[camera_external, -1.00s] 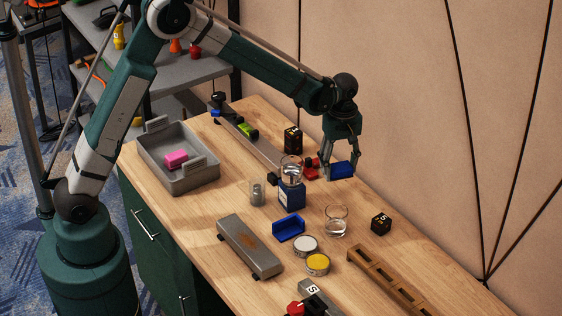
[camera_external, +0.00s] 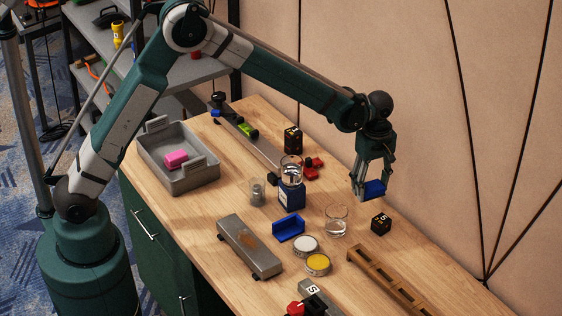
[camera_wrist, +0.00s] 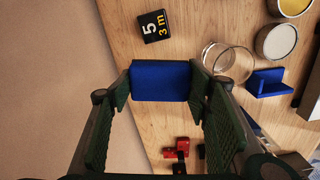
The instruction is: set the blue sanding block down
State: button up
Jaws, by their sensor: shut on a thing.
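The blue sanding block (camera_external: 374,190) is held between the fingers of my gripper (camera_external: 370,190), above the back edge of the table near the wall. In the wrist view the blue block (camera_wrist: 160,80) fills the space between the two green fingers, and my gripper (camera_wrist: 160,85) is shut on it. The wooden table (camera_external: 200,235) lies below it. The external view does not clearly show how high the block is above the wood.
A black cube (camera_external: 381,223) stands near the block, and a clear glass (camera_external: 336,220) is to its left. Bare wood shows between the clamps and the glass.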

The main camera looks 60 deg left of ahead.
jog(key=n, duration=0.2)
send_over(412, 265)
jog(key=shift+p, duration=0.3)
jog(key=shift+f+b, duration=0.3)
jog(key=shift+f, duration=2.75)
jog(key=shift+f, duration=0.15)
jog(key=shift+f, duration=1.75)
jog(key=shift+f+b, duration=0.15)
jog(key=shift+b, duration=0.15)
jog(key=o, duration=0.9)
